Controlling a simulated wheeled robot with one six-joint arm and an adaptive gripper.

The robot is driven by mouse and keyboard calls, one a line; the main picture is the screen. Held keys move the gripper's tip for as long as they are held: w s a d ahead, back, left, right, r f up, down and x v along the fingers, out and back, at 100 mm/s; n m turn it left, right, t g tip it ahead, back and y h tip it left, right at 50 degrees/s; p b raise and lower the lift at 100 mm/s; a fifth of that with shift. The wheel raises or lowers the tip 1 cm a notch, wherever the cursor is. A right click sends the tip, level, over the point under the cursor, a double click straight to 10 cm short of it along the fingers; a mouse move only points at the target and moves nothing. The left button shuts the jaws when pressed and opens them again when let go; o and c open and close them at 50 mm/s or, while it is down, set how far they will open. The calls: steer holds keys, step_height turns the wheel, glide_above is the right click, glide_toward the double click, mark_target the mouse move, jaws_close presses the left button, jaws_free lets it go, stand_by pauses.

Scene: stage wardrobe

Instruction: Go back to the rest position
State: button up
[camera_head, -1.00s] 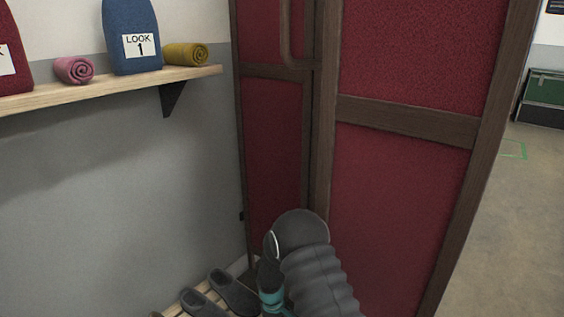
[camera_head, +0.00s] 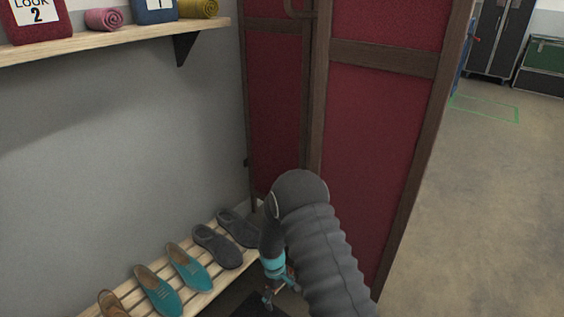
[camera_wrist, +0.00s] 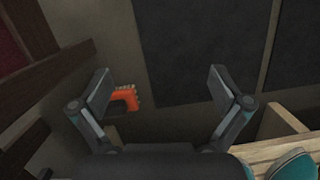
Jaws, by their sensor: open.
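My gripper (camera_wrist: 160,95) is open and empty in the wrist view, its two fingers spread wide over the floor. In the head view my gripper (camera_head: 270,297) hangs low beside the right edge of the shoe rack, partly hidden by my arm. An orange thing (camera_wrist: 124,98) lies below, behind the left finger in the wrist view; I cannot tell what it is. Nothing is between the fingers.
A slatted shoe rack (camera_head: 212,292) holds teal shoes (camera_head: 188,267) and dark grey shoes (camera_head: 217,246). A red folding screen (camera_head: 375,130) stands behind my arm. A shelf (camera_head: 100,40) runs along the wall. Open floor (camera_head: 490,200) lies to the right.

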steer(key=s+d+r+m+t+p, duration=0.1)
steer(key=s+d+r, duration=0.4)
steer(key=r, duration=1.1)
steer(key=s+d+r+m+t+y+p, duration=0.1)
steer(key=s+d+r+m+t, duration=0.2)
steer(key=s+r, duration=0.9)
steer(key=s+d+r+m+t+p, duration=0.1)
steer(key=s+d+r+m+t, duration=0.2)
steer(key=r, duration=1.9)
steer(key=s+d+m, duration=0.1)
steer(key=s+d, duration=0.4)
steer(key=shift+s+r+m, duration=0.25)
steer(key=shift+s+m, duration=0.15)
